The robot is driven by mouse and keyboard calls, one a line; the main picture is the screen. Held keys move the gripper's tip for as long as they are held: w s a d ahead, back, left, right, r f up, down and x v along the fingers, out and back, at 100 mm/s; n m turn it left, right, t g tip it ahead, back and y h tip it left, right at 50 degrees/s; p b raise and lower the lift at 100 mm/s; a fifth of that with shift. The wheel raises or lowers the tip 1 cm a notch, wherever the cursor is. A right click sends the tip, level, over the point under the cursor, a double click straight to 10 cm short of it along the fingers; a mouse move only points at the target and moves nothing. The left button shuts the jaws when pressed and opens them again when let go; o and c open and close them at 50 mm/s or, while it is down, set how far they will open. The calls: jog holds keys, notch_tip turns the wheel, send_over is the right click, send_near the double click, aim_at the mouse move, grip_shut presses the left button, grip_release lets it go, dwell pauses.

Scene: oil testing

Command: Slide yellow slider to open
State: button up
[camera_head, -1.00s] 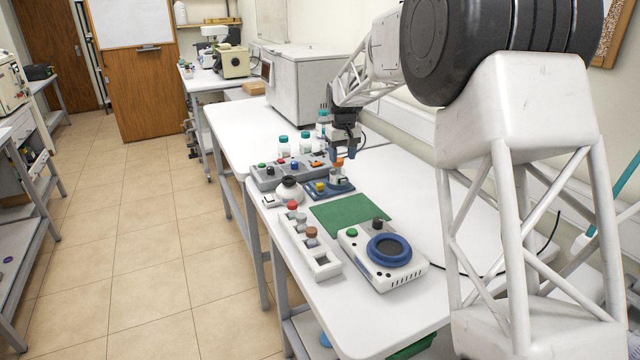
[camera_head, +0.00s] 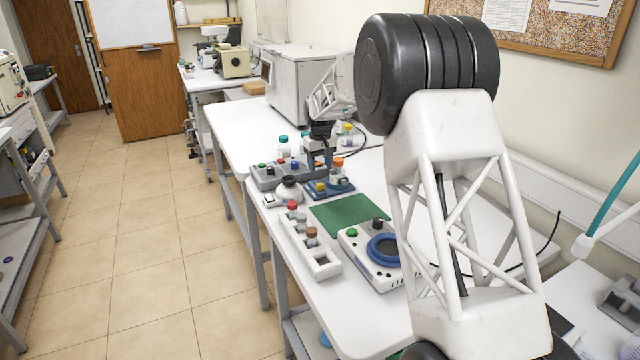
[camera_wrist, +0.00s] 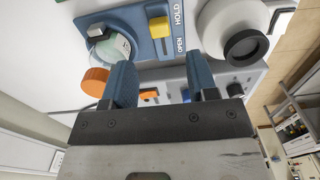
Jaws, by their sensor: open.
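The yellow slider (camera_wrist: 158,27) sits on a blue device (camera_wrist: 133,18) with the words HOLD and OPEN beside its track. The slider shows alongside the stretch between the two words, and I cannot tell its exact setting. It also shows in the head view (camera_head: 320,187) on the blue device (camera_head: 341,190). In the head view my gripper (camera_head: 318,165) hangs just behind the device.
A grey control box (camera_head: 262,180) with coloured buttons is behind.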

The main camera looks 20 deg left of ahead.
aim_at(320, 184)
jog(key=shift+f, duration=3.85)
grip_shut()
